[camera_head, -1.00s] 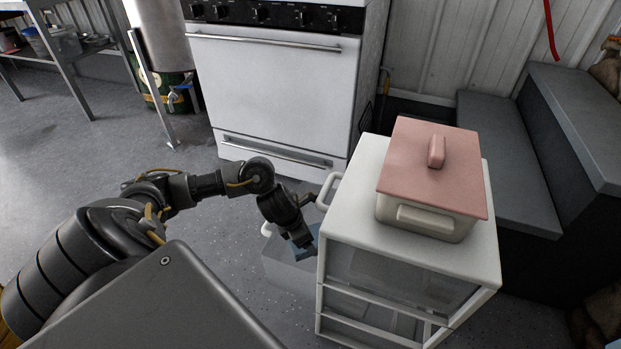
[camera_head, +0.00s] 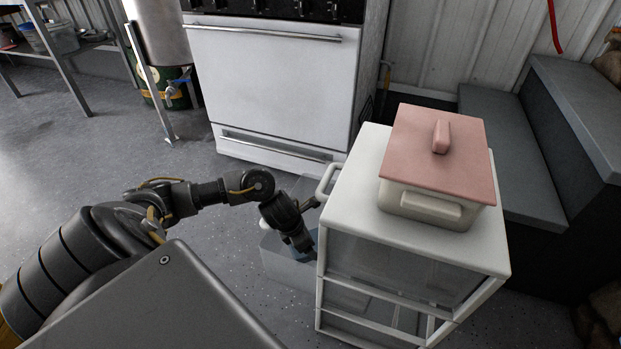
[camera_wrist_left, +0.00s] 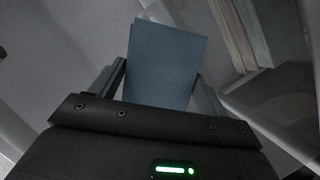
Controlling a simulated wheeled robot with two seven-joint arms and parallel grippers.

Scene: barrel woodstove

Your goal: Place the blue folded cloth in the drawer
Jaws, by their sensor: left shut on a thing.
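The blue folded cloth (camera_wrist_left: 165,65) is between the fingers of my left gripper (camera_wrist_left: 163,85) in the left wrist view. In the head view my left gripper (camera_head: 306,248) points down over the open translucent drawer (camera_head: 285,268), which extends from the left side of the white drawer unit (camera_head: 372,170). A little of the blue cloth (camera_head: 311,240) shows beside the fingers, at about the drawer's opening. Whether the cloth touches the drawer floor is hidden. My right gripper is not in view.
A beige pot with a pink lid (camera_head: 438,150) stands on top of the drawer unit. A white handle (camera_head: 327,184) juts from the unit's upper left, close to my left wrist. A white stove (camera_head: 270,85) stands behind. The floor to the left is open.

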